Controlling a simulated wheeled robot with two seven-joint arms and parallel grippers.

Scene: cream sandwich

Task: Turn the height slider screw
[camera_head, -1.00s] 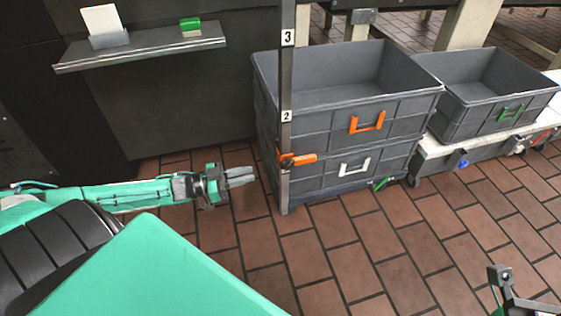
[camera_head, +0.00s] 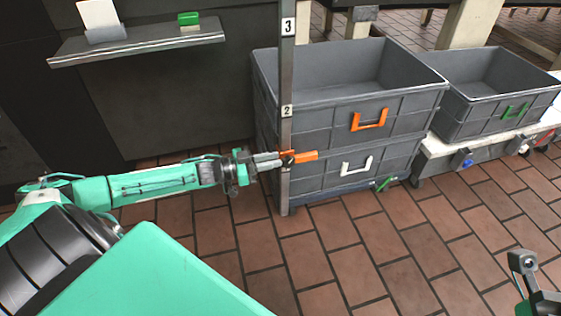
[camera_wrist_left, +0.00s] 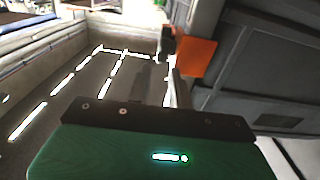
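The orange height slider screw (camera_head: 306,155) sits on an upright grey post (camera_head: 286,80) marked with the numbers 2 and 3, below the 2. It also shows as an orange block in the left wrist view (camera_wrist_left: 197,57). My left gripper (camera_head: 279,160) reaches in from the left, with its fingertips at the post beside the screw. The fingers look close together, and I cannot tell whether they touch or enclose the screw. A dark part of my right arm shows at the bottom right of the head view; its fingers are not visible.
Stacked grey crates, the upper with an orange handle (camera_head: 369,119) and the lower with a white handle (camera_head: 356,166), stand right behind the post. Another grey crate (camera_head: 468,117) stands further right. A metal shelf (camera_head: 140,45) is at upper left. The brick floor in front is clear.

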